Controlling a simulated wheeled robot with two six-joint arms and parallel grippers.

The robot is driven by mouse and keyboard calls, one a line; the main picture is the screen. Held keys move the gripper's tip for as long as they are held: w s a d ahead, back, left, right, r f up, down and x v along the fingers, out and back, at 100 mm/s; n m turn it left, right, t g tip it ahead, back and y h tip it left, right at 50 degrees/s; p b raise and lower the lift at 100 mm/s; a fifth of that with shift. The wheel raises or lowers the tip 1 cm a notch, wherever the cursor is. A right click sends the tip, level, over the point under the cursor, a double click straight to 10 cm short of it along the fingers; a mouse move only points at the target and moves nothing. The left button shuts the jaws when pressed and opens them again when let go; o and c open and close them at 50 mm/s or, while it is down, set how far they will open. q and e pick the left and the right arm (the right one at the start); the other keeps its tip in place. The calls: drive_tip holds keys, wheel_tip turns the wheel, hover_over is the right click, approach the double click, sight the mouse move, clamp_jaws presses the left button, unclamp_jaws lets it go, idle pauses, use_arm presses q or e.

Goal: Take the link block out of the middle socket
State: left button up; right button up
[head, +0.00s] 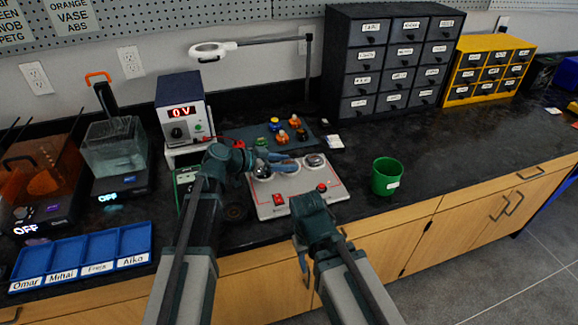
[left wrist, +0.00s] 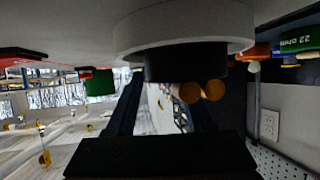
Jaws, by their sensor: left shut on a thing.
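The white socket board (head: 270,208) lies on the black counter, with a round socket at the left (head: 262,172) and another at the right (head: 314,161). The middle socket is mostly hidden by my left gripper (head: 286,160), which reaches in from the left. In the left wrist view, my left gripper (left wrist: 165,105) is shut on a dark block with two copper-coloured round ends (left wrist: 200,91), taken as the link block. It shows against a thick pale ring (left wrist: 185,28); whether it is still seated I cannot tell. My right gripper (head: 304,268) hangs in front of the counter edge; its jaw opening is unclear.
A green cup (head: 386,176) stands right of the board. A power supply (head: 182,108) reading 0 V stands at the left, and drawer cabinets (head: 340,45) at the back. The counter right of the cup is clear.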

use_arm(q)
clamp_jaws()
drive_tip(key=shift+r, duration=0.1)
